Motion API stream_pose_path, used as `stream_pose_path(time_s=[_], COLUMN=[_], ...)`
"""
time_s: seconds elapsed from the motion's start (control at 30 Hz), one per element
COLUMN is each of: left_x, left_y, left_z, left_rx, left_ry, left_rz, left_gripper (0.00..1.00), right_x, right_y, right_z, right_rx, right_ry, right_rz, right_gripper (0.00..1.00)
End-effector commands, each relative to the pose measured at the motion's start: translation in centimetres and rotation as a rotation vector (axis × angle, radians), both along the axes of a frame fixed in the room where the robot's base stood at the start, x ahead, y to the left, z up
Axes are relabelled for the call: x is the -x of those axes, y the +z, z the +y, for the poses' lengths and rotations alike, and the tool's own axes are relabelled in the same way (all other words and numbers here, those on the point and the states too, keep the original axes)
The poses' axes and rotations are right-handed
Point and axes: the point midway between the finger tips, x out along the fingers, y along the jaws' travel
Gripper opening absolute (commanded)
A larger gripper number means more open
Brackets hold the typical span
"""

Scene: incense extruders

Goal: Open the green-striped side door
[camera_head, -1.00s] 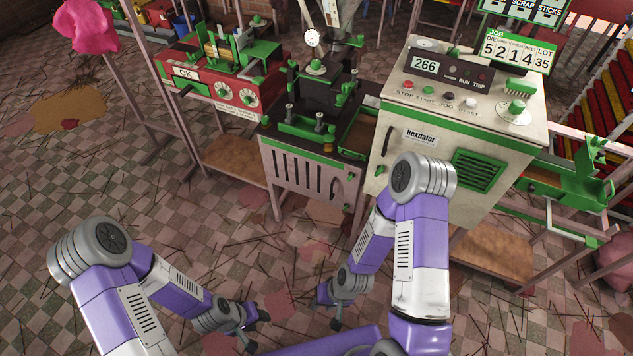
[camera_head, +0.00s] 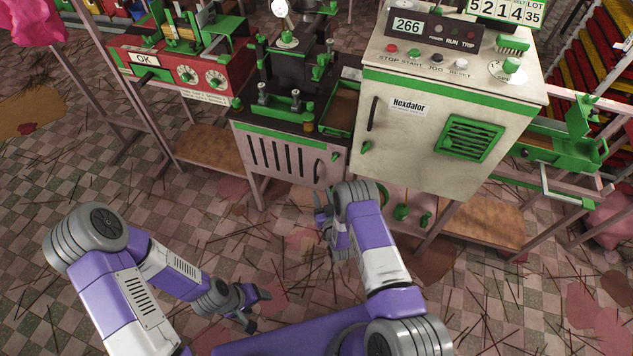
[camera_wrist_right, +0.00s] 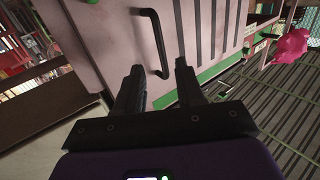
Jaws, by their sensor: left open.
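A pale slatted door (camera_head: 290,160) with a green stripe along its top sits under the dark machine; it looks shut. A dark bar handle (camera_head: 317,168) is on its right side. In the right wrist view the slatted door (camera_wrist_right: 102,28) appears upside down, with its handle (camera_wrist_right: 155,42) just beyond my fingertips. My right gripper (camera_head: 322,212) is in front of and below this door. In the right wrist view its two fingers (camera_wrist_right: 160,72) are apart with nothing between them. My left gripper (camera_head: 258,308) is open and empty, low over the floor, away from the door.
The Hexdalor cabinet (camera_head: 430,150), with its own green stripe and dark handle (camera_head: 372,114), stands right of the slatted door. A red machine (camera_head: 190,75) stands to the left. Thin sticks litter the tiled floor (camera_head: 170,220). Floor in front of the machines is otherwise open.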

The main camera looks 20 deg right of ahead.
Motion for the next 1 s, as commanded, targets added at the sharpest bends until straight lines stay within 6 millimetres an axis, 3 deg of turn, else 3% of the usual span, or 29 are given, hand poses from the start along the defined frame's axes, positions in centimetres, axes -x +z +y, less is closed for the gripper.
stream_pose_path(time_s=[0.53,0.9,1.0], left_x=[0.0,0.0,0.0], left_y=[-2.7,-2.9,-2.9], left_z=[0.0,0.0,0.0], left_rx=[0.000,0.000,0.000], left_ry=[0.000,0.000,0.000], left_rz=[-0.001,0.000,0.000], left_gripper=[0.66,0.66,0.66], right_x=[-6.9,-7.7,-7.7], right_y=[0.2,0.3,0.3], right_z=[0.0,0.0,0.0], right_rx=[0.008,0.008,0.008], right_ry=[0.006,0.005,0.005], right_rz=[-0.040,-0.037,-0.037], right_gripper=[0.38,0.38,0.26])
